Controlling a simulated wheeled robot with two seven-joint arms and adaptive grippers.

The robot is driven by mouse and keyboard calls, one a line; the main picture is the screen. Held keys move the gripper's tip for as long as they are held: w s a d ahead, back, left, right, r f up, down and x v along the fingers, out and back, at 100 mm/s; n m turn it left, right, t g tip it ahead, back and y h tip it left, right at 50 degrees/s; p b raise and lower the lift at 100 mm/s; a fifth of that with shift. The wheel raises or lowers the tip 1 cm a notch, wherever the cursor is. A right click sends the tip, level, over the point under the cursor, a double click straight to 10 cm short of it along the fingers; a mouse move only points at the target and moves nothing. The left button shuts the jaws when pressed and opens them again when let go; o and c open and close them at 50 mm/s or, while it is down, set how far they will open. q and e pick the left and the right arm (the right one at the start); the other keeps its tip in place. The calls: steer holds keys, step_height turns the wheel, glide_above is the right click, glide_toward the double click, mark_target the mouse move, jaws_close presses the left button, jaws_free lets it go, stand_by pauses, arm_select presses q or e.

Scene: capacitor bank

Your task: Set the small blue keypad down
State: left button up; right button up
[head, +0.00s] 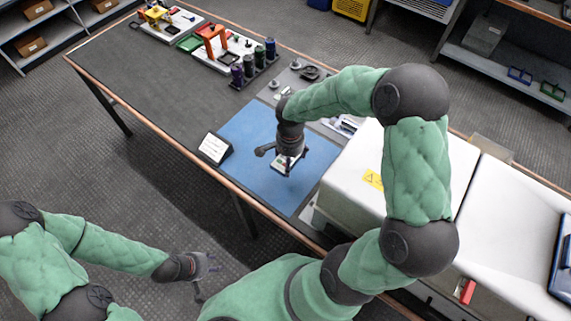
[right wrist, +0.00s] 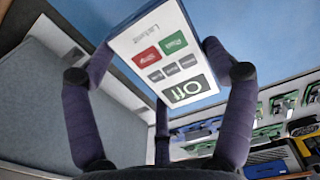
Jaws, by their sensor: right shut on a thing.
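The small keypad (right wrist: 170,60) has a white face with red, green and grey buttons, a panel reading "Off" and a blue edge. My right gripper (head: 285,163) is shut on it, with purple-padded fingers on both sides in the right wrist view (right wrist: 165,75). In the head view the keypad (head: 285,161) shows partly below the gripper, over the blue mat (head: 240,120). I cannot tell whether it touches the mat. My left gripper (head: 209,281) is empty, its fingers apart, off the table and above the floor.
A small tilted sign (head: 214,148) stands at the mat's left edge. A large white housing (head: 345,190) stands right of the mat. Dark cylinders (head: 249,66) and trays (head: 222,50) of parts sit at the back. The dark table's left part (head: 130,75) is clear.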

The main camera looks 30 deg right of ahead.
steer(key=w+f, duration=0.1)
steer(key=w+f+b, duration=0.1)
steer(key=w+f, duration=0.1)
steer(key=shift+d+f, duration=0.15)
steer(key=shift+f, duration=0.15)
steer(key=shift+w+f+b, duration=0.1)
steer(key=shift+f+b, duration=0.75)
steer(key=shift+f, duration=0.7)
steer(key=shift+f, duration=0.1)
steer(key=shift+f, duration=0.15)
steer(key=o, duration=1.4)
steer(key=shift+r, duration=0.2)
steer(key=shift+r, duration=0.25)
step_height(320, 180, up, 12)
steer(key=p, duration=0.4)
steer(key=shift+f, duration=0.2)
